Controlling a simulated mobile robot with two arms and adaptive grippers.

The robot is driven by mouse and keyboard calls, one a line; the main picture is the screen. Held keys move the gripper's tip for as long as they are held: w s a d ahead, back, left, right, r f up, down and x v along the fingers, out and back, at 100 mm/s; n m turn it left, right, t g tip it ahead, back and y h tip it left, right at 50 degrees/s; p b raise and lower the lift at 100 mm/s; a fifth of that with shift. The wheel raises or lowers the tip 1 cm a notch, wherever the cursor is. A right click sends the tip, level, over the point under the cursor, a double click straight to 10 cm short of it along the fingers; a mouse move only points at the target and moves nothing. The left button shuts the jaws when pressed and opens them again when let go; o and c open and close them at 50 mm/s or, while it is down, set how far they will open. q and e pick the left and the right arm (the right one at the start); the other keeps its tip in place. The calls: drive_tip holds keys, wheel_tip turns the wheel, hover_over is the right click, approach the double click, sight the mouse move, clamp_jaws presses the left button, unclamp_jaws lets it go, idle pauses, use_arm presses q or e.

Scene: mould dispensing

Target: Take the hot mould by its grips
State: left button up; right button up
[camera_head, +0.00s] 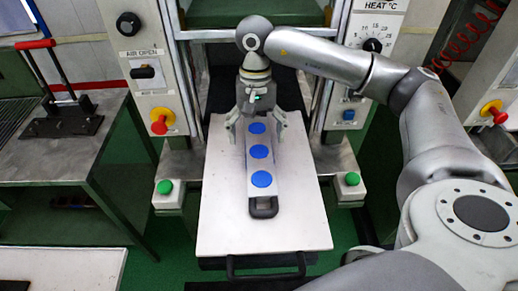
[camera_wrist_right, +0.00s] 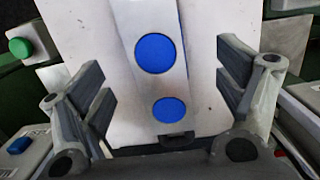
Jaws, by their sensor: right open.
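The mould is a long pale bar with three blue discs (camera_head: 256,190). It lies lengthwise on a white board (camera_head: 222,225). Its near dark grip (camera_head: 264,210) shows clear in the head view. Its far end is hidden there by my right gripper (camera_head: 257,122), which is open over it, one finger on each side. In the right wrist view my right gripper (camera_wrist_right: 165,95) has its fingers spread wide, with nothing between them gripped. The mould (camera_wrist_right: 150,88) passes between them, and a dark grip (camera_wrist_right: 177,141) shows near the palm. My left gripper is not in view.
Upright machine posts with control panels (camera_head: 135,60) stand left and right of the board. Green buttons (camera_head: 165,187) sit beside it on both sides. A steel table with a red-handled lever (camera_head: 60,90) stands at the left. The board's near part is clear.

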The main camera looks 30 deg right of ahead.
sight(259, 151)
drive_tip(key=shift+w+d+f, duration=0.1)
drive_tip(key=shift+f, duration=0.25)
drive_tip(key=shift+d+f+p, duration=0.1)
drive_tip(key=shift+f+p, duration=0.2)
drive_tip(key=shift+p, duration=0.05)
drive_tip(key=f+p, duration=0.1)
drive_tip(key=f, duration=0.1)
drive_tip(key=s+f+p, duration=0.1)
drive_tip(key=f, duration=0.1)
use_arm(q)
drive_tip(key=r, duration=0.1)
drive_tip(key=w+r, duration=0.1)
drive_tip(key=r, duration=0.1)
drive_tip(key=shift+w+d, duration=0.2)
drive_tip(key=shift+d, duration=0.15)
use_arm(e)
drive_tip(key=shift+w+f, duration=0.1)
drive_tip(key=shift+f, duration=0.2)
drive_tip(key=c, duration=1.8)
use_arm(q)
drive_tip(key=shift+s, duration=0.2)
use_arm(e)
drive_tip(key=shift+r, duration=0.1)
